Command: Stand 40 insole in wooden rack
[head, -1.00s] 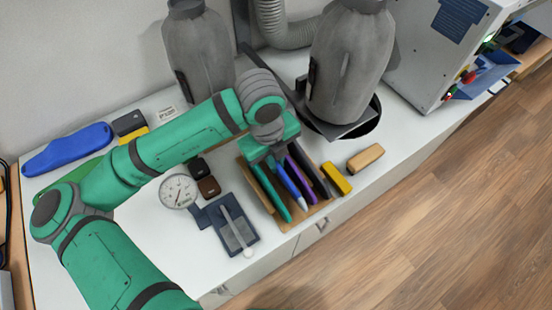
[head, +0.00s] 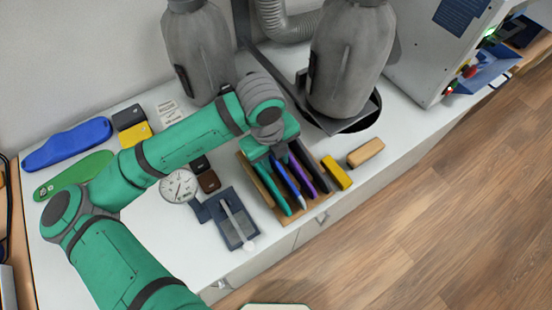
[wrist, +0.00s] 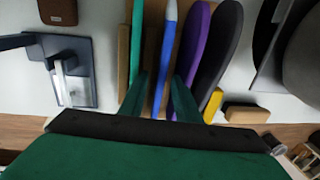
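The wooden rack (head: 297,220) stands near the front edge of the white counter. It holds a teal insole (head: 270,184), a blue insole (head: 289,180), a purple insole (head: 304,174) and a dark grey insole (head: 316,170) on edge, side by side. No size marking is readable. My gripper (wrist: 160,80) is over the rack. In the wrist view its two green fingers are apart, one on each side of the blue insole (wrist: 166,48), with gaps beside it. The teal insole (wrist: 137,35) is left of it, the purple (wrist: 193,50) and dark grey (wrist: 220,50) right.
A dial gauge (head: 178,186) and a blue-grey fixture (head: 234,222) lie left of the rack. A yellow block (head: 336,173) and a tan block (head: 366,152) lie right. Blue (head: 66,145) and green (head: 73,176) insoles lie flat at far left. Grey vessels (head: 345,60) stand behind.

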